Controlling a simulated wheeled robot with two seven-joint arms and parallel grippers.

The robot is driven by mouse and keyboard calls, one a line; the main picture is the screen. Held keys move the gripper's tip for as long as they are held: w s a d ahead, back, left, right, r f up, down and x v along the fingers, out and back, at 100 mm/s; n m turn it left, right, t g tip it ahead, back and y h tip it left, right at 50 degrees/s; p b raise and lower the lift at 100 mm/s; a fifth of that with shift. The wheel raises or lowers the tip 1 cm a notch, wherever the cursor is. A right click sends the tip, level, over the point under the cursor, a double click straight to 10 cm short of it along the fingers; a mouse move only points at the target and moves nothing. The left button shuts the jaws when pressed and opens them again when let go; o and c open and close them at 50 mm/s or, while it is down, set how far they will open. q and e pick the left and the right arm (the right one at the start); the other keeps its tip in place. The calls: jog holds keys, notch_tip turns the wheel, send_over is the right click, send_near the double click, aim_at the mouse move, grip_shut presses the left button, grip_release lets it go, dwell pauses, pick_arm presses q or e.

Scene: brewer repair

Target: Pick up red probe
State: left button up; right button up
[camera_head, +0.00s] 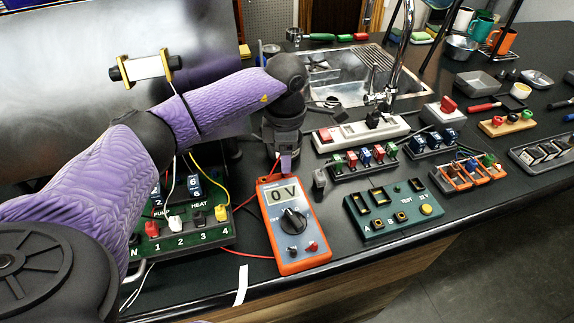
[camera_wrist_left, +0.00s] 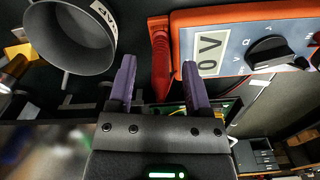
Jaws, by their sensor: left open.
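The red probe (camera_wrist_left: 160,70) shows in the left wrist view, lying beside the top end of the orange multimeter (camera_wrist_left: 250,18). My left gripper (camera_wrist_left: 159,63) is open, with one purple finger on each side of the probe. I cannot tell whether the fingers touch it. In the head view my left gripper (camera_head: 287,163) points down at the multimeter's top edge and mostly hides the probe. The multimeter (camera_head: 292,232) lies face up near the front edge of the counter and reads 0 V. My right gripper is not in view.
A green terminal block (camera_head: 185,236) with wires is left of the multimeter. A green test box (camera_head: 395,207) is to its right, with fuse and switch racks behind. A grey cup (camera_wrist_left: 68,42) labelled CAP stands close to the gripper in the wrist view.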

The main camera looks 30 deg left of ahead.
pick_arm(q)
jog(key=shift+f, duration=0.95)
grip_shut()
jog(key=shift+r, duration=0.15)
